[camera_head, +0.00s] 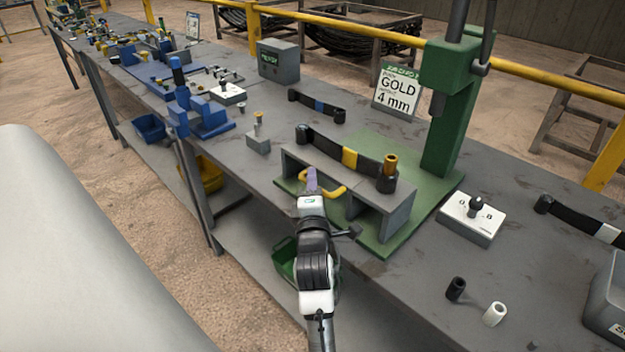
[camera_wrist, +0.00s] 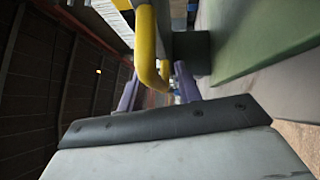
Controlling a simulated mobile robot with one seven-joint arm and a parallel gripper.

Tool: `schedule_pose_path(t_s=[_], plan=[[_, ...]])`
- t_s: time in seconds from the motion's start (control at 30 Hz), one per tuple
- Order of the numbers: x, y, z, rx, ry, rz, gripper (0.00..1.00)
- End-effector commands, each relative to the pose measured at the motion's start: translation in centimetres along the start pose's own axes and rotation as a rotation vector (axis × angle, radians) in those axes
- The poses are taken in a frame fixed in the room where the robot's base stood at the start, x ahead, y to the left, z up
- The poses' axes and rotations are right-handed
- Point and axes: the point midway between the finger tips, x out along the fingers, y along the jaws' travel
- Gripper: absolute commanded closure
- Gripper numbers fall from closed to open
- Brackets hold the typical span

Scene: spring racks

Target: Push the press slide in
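The press slide (camera_head: 392,213) is a grey bench-like carriage on a green base plate (camera_head: 388,238) below the green press (camera_head: 447,120). A black strip with a yellow band (camera_head: 349,158) lies on it, with a brass bushing (camera_head: 390,164) at its right end. A yellow handle (camera_head: 333,190) sticks out of its front and shows large in the wrist view (camera_wrist: 147,52). My gripper (camera_head: 312,180) is at the handle's left part. In the wrist view its purple fingers (camera_wrist: 158,88) are spread, with the handle between them and gaps visible. Contact is unclear.
A white switch box with a black knob (camera_head: 472,218) stands right of the press. A grey block with a pin (camera_head: 258,142) and blue fixtures (camera_head: 200,112) are to the left. A GOLD 4 mm sign (camera_head: 397,90) stands behind.

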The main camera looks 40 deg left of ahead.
Motion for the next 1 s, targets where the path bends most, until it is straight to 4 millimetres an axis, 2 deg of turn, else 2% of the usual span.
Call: schedule_pose_path(t_s=[0.23,0.5,0.83,1.0], plan=[[0.0,0.0,0.0,0.0,0.0,0.0,0.66],[0.0,0.0,0.0,0.0,0.0,0.0,1.0],[0.3,-0.1,0.3,0.0,-0.001,-0.001,1.0],[2.8,-0.7,2.9,-0.001,-0.005,-0.002,1.0]])
